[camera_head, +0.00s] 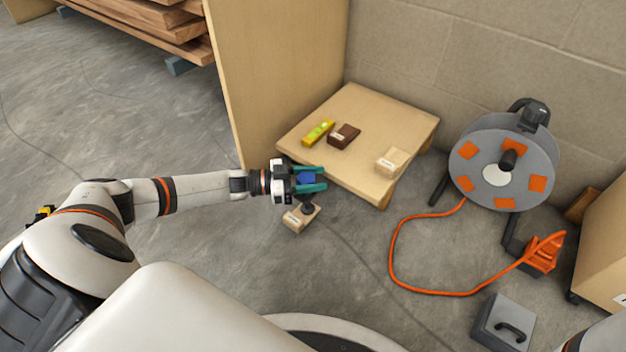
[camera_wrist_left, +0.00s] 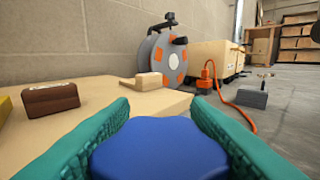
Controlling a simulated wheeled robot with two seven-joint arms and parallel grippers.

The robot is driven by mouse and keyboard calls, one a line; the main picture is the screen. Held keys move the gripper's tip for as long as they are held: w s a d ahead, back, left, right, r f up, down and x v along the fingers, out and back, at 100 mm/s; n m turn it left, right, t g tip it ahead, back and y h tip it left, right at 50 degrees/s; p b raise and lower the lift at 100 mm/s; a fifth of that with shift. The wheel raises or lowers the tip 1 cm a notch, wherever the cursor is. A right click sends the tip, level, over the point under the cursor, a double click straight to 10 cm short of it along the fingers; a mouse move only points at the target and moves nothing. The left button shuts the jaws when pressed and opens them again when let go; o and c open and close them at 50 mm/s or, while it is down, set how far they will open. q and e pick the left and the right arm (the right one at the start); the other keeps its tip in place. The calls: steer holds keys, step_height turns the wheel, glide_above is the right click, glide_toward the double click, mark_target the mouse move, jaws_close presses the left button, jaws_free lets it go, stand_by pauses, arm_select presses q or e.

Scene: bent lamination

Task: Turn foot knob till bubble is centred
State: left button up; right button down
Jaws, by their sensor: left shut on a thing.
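The blue foot knob (camera_head: 306,178) is at the near left corner of a low wooden platform (camera_head: 362,118). My left gripper (camera_head: 310,180) has its teal fingers on both sides of the knob and is shut on it. In the left wrist view the knob (camera_wrist_left: 158,148) fills the bottom middle between the two fingers. A yellow-green spirit level (camera_head: 318,132) lies on the platform; its bubble is too small to make out. In the left wrist view only a sliver of the level (camera_wrist_left: 5,109) shows. My right gripper is not in view.
A dark brown block (camera_head: 344,135) and a pale block (camera_head: 391,161) sit on the platform. A pale block (camera_head: 298,217) is on the floor below the knob. A cable reel (camera_head: 480,165), orange cable (camera_head: 392,262) and grey weight (camera_head: 502,322) stand right. A wooden panel (camera_head: 262,75) stands behind left.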

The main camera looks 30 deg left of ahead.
arm_select(q)
steer(key=shift+s+d+m+g+h, duration=0.15)
steer(key=shift+m+g+h, duration=0.65)
steer(key=shift+m+g, duration=0.55)
steer(key=shift+s+m+g+h, duration=0.15)
steer(key=shift+m+g+h, duration=0.75)
steer(key=shift+g, duration=0.75)
steer(key=shift+s+g, duration=0.1)
steer(key=shift+g, duration=0.2)
steer(key=o, duration=1)
steer(key=v, duration=0.7)
steer(key=shift+a, duration=0.25)
